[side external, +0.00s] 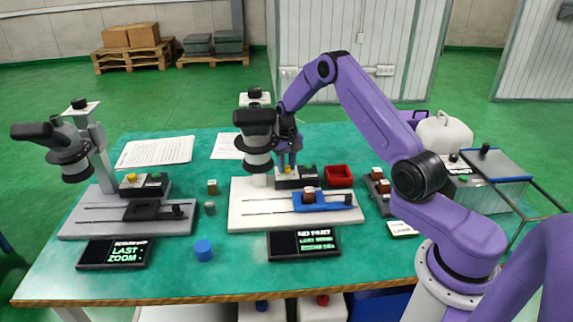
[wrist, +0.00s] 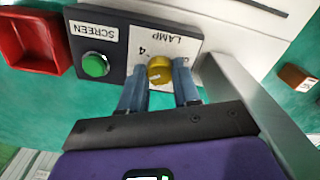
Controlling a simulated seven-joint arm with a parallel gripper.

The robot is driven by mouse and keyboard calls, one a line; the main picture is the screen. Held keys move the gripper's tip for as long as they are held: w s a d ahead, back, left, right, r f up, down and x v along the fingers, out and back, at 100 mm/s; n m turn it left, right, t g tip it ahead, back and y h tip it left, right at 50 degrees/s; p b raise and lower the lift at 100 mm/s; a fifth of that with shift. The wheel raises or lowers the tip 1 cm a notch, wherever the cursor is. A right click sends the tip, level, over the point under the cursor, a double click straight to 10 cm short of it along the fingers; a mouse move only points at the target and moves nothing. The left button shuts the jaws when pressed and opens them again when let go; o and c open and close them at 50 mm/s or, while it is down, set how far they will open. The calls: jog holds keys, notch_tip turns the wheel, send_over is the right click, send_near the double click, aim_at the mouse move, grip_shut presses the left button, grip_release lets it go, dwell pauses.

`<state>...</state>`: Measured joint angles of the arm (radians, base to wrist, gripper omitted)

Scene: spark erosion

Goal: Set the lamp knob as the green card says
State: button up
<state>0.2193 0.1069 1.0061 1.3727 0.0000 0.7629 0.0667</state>
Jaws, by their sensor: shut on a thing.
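The yellow lamp knob (wrist: 160,70) sits on the white LAMP panel (wrist: 172,42), whose lettering appears upside down in the wrist view. A digit 4 shows beside the knob; other marks are partly hidden by my fingers. My gripper (wrist: 158,85) is shut on the knob, one finger on each side. In the side view my gripper (side external: 287,160) reaches down to the control box (side external: 293,182) behind the right microscope's white base (side external: 245,216). No plainly green card shows. Two black cards carry green writing: the left one (side external: 115,253) reads LAST ZOOM, the right one (side external: 303,243) is too small to read fully.
A green button (wrist: 95,65) marked SCREEN is next to the knob. A red tray (side external: 338,176) stands just right of the box. The right microscope's dark head (side external: 257,143) is close to my gripper. A second microscope (side external: 70,155) stands at left.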

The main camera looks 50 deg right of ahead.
aim_at(287, 167)
jog(key=o, duration=1.1)
jog(key=shift+c, duration=0.2)
jog(key=shift+r, duration=3.8)
